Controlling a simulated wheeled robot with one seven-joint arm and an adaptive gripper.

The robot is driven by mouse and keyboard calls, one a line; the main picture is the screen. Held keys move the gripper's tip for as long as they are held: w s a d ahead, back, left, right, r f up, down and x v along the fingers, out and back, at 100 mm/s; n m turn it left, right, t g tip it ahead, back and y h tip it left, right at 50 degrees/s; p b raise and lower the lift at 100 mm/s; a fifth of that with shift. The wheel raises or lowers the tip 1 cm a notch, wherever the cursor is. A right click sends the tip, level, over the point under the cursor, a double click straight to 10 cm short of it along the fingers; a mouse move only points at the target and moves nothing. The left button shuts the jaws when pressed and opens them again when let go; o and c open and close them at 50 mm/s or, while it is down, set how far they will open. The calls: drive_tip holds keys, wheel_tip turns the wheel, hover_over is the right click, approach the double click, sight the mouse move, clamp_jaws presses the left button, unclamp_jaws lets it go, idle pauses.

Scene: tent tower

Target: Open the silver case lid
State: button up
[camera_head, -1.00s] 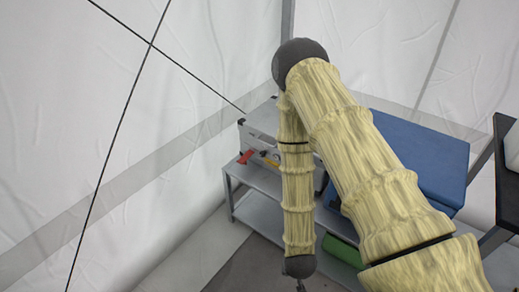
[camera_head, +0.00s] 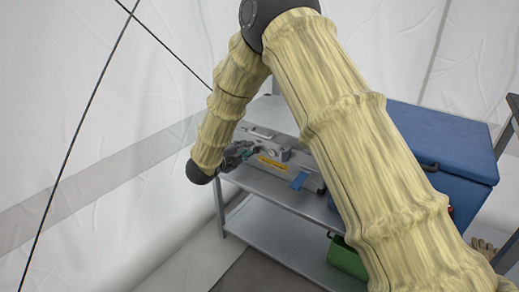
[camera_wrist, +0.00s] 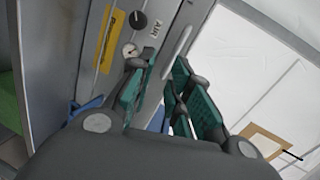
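The silver case (camera_head: 272,112) stands on the grey shelf unit, partly hidden behind my arm in the head view. Its pale flat top looks shut. Its front carries a yellow label, fittings and a blue part (camera_head: 299,181). In the wrist view, its grey front panel (camera_wrist: 163,26) shows a black knob (camera_wrist: 138,19), a small gauge (camera_wrist: 129,50), the word AIR and a pale oval fitting (camera_wrist: 181,43). My gripper (camera_head: 240,154) is at the left end of the case front. Its teal-padded fingers (camera_wrist: 160,88) are apart, with nothing clearly held. Contact with the case cannot be told.
A large blue box (camera_head: 440,140) stands to the right of the case. A green container (camera_head: 345,258) is on the lower level of the grey shelf unit (camera_head: 280,215). White tent walls close in at left and behind. A dark-edged table is at far right.

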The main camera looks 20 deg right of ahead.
sight(259, 136)
drive_tip(key=w+d+m+b, duration=0.1)
drive_tip(key=w+d, duration=0.2)
drive_tip(key=d, duration=0.1)
drive_tip(key=w+d+m+b, duration=0.1)
drive_tip(key=w+d+b, duration=0.1)
drive_tip(key=w+d, duration=0.1)
drive_tip(key=shift+w+d+g+h, duration=0.4)
drive_tip(key=shift+w, duration=0.3)
clamp_jaws()
